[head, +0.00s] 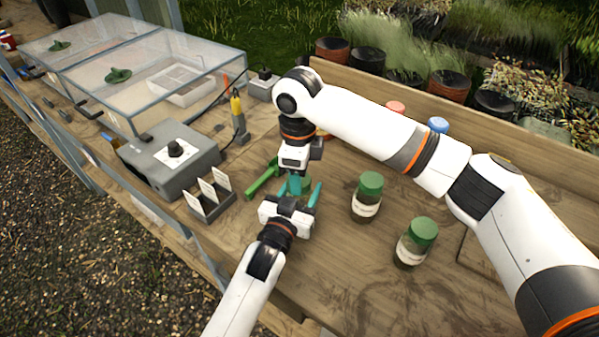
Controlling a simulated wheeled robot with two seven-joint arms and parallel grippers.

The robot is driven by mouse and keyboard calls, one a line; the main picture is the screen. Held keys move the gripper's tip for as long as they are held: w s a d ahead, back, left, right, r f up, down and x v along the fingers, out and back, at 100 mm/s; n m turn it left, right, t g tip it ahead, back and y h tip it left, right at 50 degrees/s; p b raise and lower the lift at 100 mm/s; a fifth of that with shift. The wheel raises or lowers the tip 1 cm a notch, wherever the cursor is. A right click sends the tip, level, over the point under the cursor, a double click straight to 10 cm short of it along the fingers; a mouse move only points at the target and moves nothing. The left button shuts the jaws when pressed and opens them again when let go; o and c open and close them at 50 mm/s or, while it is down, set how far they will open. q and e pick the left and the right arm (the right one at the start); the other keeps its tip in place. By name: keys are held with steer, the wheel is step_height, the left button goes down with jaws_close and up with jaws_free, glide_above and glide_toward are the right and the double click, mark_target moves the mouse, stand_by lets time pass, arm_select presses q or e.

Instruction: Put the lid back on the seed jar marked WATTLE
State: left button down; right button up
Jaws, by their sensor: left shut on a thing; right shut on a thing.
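My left gripper (299,194) reaches up from the bottom, its teal fingers either side of what looks like the seed jar, mostly hidden by the gripper. My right gripper (296,183) points down just above and between them, shut on what looks like the green lid (306,182), of which only a little shows. I cannot tell whether lid and jar touch. One green-lidded jar (367,198) stands right of the grippers, and another (414,243) stands further right and nearer. Their labels are too small to read, so I cannot tell which says WATTLE.
A green hand tool (262,178) lies just left of the grippers. A label holder (208,200) and a grey box with a knob (170,160) stand further left. Bench between the jars is clear.

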steer(key=shift+m, duration=1)
steer(key=o, duration=0.9)
steer(key=shift+o, duration=0.2)
steer(key=shift+r, duration=0.1)
steer(key=shift+r, duration=2.2)
steer(key=shift+c, duration=0.4)
